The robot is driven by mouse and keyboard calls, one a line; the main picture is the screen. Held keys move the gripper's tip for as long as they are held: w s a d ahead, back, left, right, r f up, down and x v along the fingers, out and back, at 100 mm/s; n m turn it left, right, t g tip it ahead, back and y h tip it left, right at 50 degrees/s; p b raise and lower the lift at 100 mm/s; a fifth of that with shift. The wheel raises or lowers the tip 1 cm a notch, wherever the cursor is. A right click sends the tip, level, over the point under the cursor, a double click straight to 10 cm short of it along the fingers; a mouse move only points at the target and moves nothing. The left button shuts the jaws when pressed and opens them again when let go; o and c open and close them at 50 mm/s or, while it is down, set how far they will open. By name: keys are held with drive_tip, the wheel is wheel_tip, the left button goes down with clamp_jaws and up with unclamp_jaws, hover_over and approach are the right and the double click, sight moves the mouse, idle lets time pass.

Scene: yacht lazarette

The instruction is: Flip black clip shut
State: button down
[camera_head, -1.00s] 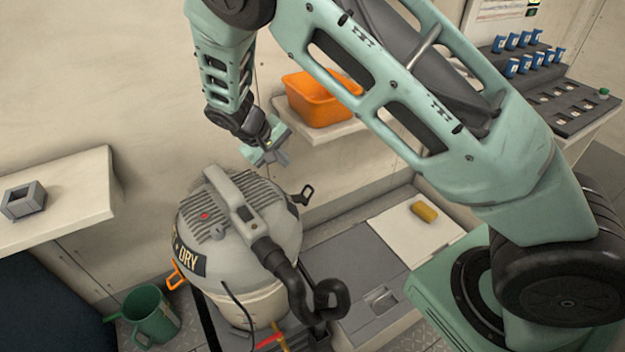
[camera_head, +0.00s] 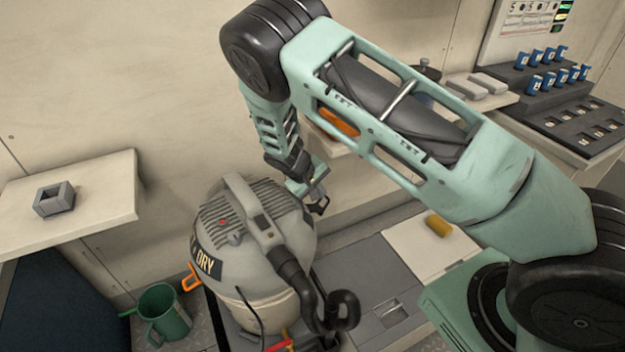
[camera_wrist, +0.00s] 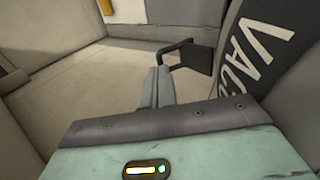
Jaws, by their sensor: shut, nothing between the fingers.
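The grey shop vacuum (camera_head: 255,262) carries a black clip (camera_head: 318,207) on its right side, which sticks outward from the body. In the wrist view the black clip (camera_wrist: 190,57) is a dark open loop standing out beside the vacuum's dark lettered band (camera_wrist: 262,48). My gripper (camera_head: 312,192) is at the vacuum's right side, right by the clip, and partly covers it. In the wrist view my gripper's fingers (camera_wrist: 157,78) are shut and empty, just left of the clip's outer end. I cannot tell whether they touch it.
An orange clip (camera_head: 190,278) sticks out on the vacuum's left side. A black hose (camera_head: 340,312) curls at its front right. A green jug (camera_head: 165,314) stands on the floor at left. A shelf (camera_head: 95,205) holds a grey block. A yellow object (camera_head: 438,225) lies on a pale panel at right.

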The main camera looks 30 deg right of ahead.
sight(317, 205)
drive_tip(key=shift+x, duration=0.85)
drive_tip(key=shift+d, duration=0.15)
drive_tip(key=shift+w+d+f+y+b, duration=0.15)
drive_tip(key=shift+f+y+b, duration=0.1)
drive_tip(key=shift+f+b, duration=0.2)
drive_tip(key=shift+s+d+f+y+b, duration=0.1)
drive_tip(key=shift+d+f+y+b, duration=0.15)
drive_tip(key=shift+f, duration=0.2)
drive_tip(key=shift+w+d+f+y+b, duration=0.1)
drive_tip(key=shift+f+y+b, duration=0.1)
drive_tip(key=shift+f+b, duration=0.25)
drive_tip(key=shift+f, duration=0.1)
drive_tip(key=shift+r+p, duration=0.45)
drive_tip(key=shift+r, duration=0.35)
